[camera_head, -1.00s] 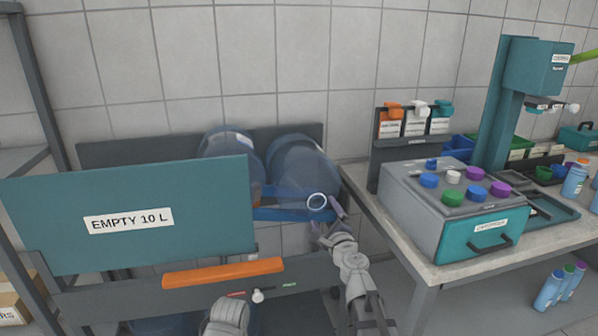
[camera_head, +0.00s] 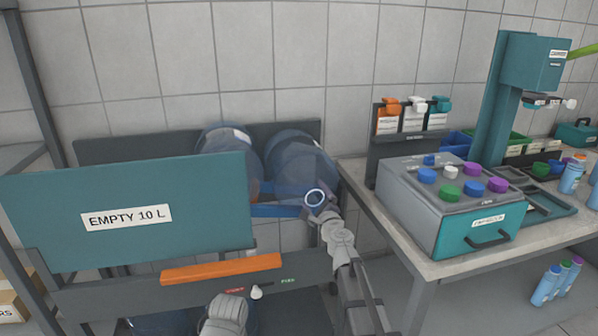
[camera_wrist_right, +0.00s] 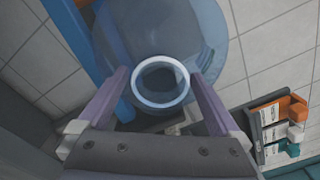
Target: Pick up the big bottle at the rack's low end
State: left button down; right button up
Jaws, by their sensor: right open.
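The big clear blue bottle (camera_head: 300,165) lies on the rack at its right end, its round neck ring (camera_head: 315,198) facing me. In the right wrist view the neck ring (camera_wrist_right: 161,82) sits between the two fingers of my right gripper (camera_wrist_right: 161,98), with the bottle body (camera_wrist_right: 165,35) beyond. My right gripper (camera_head: 322,207) is open around or just in front of the neck; I cannot tell if it touches. A second blue bottle (camera_head: 225,142) lies to the left, partly hidden by the teal panel. My left gripper is not in view.
The teal panel (camera_head: 200,220) labelled "EMPTY 10 L" and an orange bar (camera_head: 221,268) front the rack. A blue rail (camera_head: 275,211) runs under the bottles. A bench (camera_head: 440,265) with a teal-grey machine (camera_head: 425,215) stands close on the right.

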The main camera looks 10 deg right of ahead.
grip_shut()
dwell(0.8)
